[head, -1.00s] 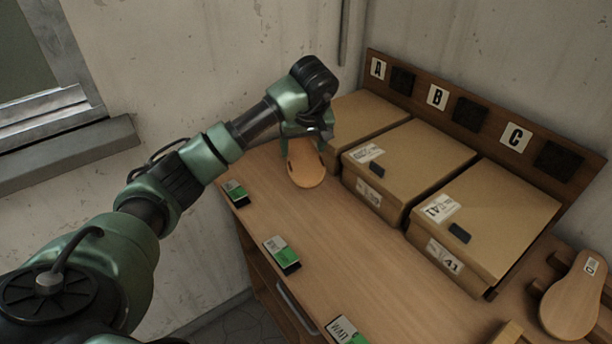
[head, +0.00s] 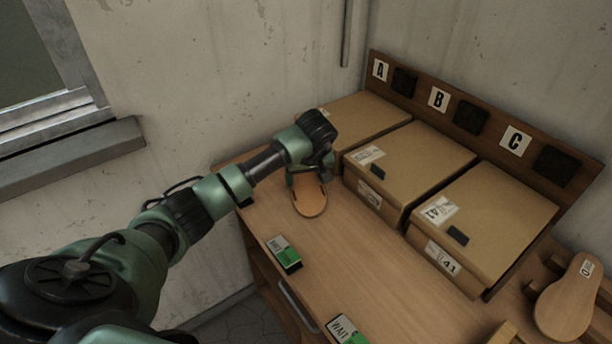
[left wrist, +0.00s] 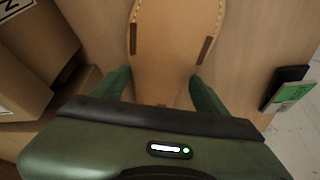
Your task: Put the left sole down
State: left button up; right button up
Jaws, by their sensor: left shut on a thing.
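The left sole (head: 311,201) is a tan sole with a stitched edge, low over or on the bench top in front of the box under letter A; I cannot tell whether it touches the wood. My left gripper (head: 307,174) is shut on its near end. In the left wrist view the sole (left wrist: 176,40) runs away between the two green fingers of the gripper (left wrist: 160,88), with dark slots along its sides. My right gripper is not in view.
Boxes stand under letters A (head: 362,121), B (head: 425,160) and C (head: 490,215), close right of the sole. Green-and-white tags (head: 283,252) (head: 345,328) line the bench's front edge. Another sole (head: 570,300) rests at the far right. The bench (head: 345,262) between is clear.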

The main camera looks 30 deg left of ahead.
pick_arm(q)
jog(key=o, duration=1.5)
jog(key=shift+f, duration=0.1)
jog(key=shift+b+v, duration=1.05)
jog(key=shift+v, duration=5.1)
